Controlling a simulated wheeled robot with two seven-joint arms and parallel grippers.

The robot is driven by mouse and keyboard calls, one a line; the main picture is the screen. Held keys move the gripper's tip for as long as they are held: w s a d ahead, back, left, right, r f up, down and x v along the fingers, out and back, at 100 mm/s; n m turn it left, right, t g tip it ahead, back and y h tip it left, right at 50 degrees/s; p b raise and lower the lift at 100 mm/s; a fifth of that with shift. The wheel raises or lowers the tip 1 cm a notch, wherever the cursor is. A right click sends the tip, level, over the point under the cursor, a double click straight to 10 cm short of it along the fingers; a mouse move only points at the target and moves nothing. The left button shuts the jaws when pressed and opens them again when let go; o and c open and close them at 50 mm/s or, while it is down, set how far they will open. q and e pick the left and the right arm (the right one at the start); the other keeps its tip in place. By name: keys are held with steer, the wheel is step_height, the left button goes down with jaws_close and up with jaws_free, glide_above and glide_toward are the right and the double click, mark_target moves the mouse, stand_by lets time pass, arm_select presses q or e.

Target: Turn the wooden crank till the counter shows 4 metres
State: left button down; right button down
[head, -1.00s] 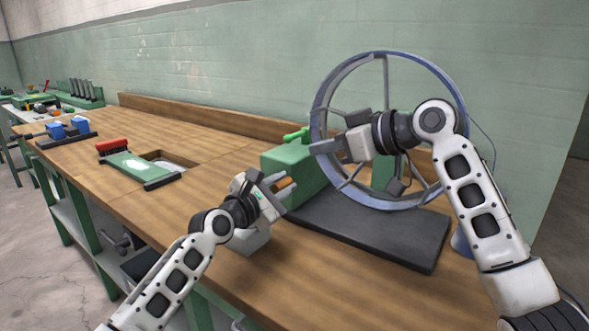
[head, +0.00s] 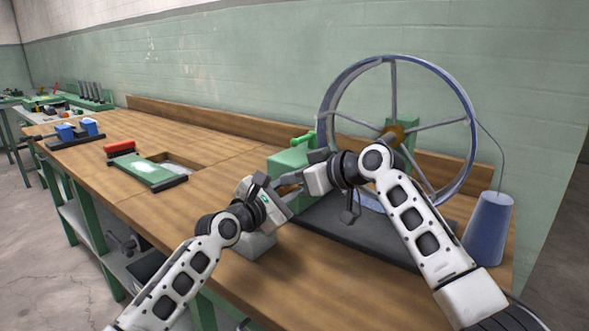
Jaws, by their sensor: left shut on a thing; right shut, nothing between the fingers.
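The wooden crank itself is hidden behind the two hands, in front of the green box (head: 287,162). My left gripper (head: 280,192) is shut at that spot, on what looks like the crank's wooden handle, which showed orange between its fingers earlier. My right gripper (head: 290,180) is shut and empty, its fingertips close to the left gripper's; whether they touch I cannot tell. The large blue-grey spoked wheel (head: 471,125) stands upright on a black base (head: 328,223). A light grey block (head: 257,244) sits partly hidden under my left gripper. No counter reading is legible.
A blue-grey cone (head: 488,228) stands at the right, with a thread running up towards the wheel. A green board (head: 148,171) with a red brush (head: 120,147) and blue blocks (head: 77,130) lie to the left. The bench (head: 205,186) between is clear.

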arm_select(q)
steer(key=shift+f, duration=0.5)
arm_select(e)
steer(key=shift+s+d+f, duration=0.15)
steer(key=shift+d+f, duration=0.05)
steer(key=shift+f, duration=0.55)
arm_select(q)
steer(key=c, duration=1.3)
jaws_free()
arm_select(e)
steer(key=shift+f, duration=0.1)
arm_select(q)
steer(key=shift+r, duration=0.25)
